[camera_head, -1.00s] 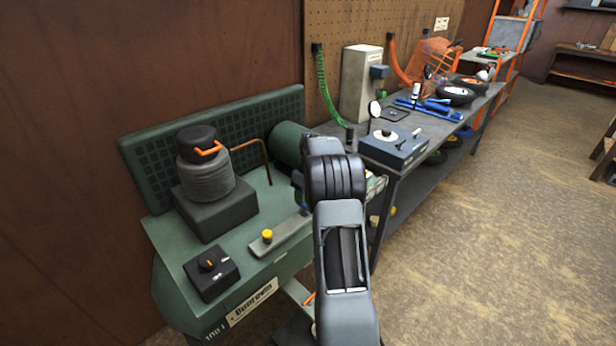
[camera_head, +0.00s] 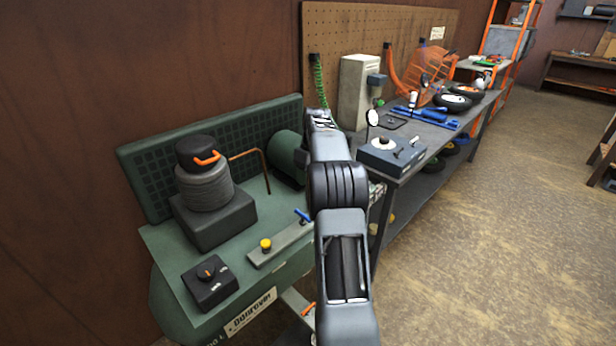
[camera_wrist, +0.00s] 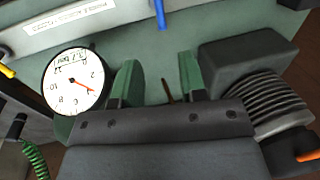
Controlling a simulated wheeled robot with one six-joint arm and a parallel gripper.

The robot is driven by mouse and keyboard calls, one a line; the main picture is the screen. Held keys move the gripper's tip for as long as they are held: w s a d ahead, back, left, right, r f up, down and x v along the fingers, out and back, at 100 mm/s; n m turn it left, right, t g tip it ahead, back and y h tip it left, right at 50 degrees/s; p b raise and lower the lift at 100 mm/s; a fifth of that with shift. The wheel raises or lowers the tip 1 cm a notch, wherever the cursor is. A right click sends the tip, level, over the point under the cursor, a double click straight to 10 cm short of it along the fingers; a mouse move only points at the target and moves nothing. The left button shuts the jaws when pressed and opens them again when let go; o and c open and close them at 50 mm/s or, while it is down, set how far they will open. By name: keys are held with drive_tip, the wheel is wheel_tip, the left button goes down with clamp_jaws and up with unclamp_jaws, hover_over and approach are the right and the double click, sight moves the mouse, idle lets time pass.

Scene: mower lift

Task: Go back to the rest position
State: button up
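My gripper shows in the wrist view (camera_wrist: 158,85). Its two green fingers stand apart with a gap between them, and I see nothing held there. In the head view my dark arm reaches forward over the right end of the green machine (camera_head: 225,283), and the gripper itself is hidden. The wrist view looks onto the machine's green top. A round white dial gauge (camera_wrist: 75,82) with a red needle is left of the fingers. A ribbed black bellows (camera_wrist: 268,102) is to their right; it also shows in the head view (camera_head: 206,188).
A black knob box (camera_head: 210,284), a yellow button (camera_head: 265,245) and a blue lever (camera_head: 303,215) are on the machine. A grey workbench (camera_head: 430,136) with a gauge box (camera_head: 391,155) and wheels stands behind right. The floor (camera_head: 500,240) at right is clear.

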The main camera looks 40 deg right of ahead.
idle(0.3)
wheel_tip(320, 180, down, 5)
drive_tip(key=s+a+m, duration=0.2)
drive_tip(key=m, duration=0.2)
drive_tip(key=s+a+r+n+t+h, duration=0.1)
drive_tip(key=s+a+r+t, duration=0.1)
drive_tip(key=s+a, duration=0.8)
drive_tip(key=s+a+r+n+t+h, duration=0.1)
drive_tip(key=s+a+r+t, duration=0.1)
drive_tip(key=s+a, duration=0.8)
drive_tip(key=shift+a+r, duration=0.35)
drive_tip(key=shift+a, duration=2.5)
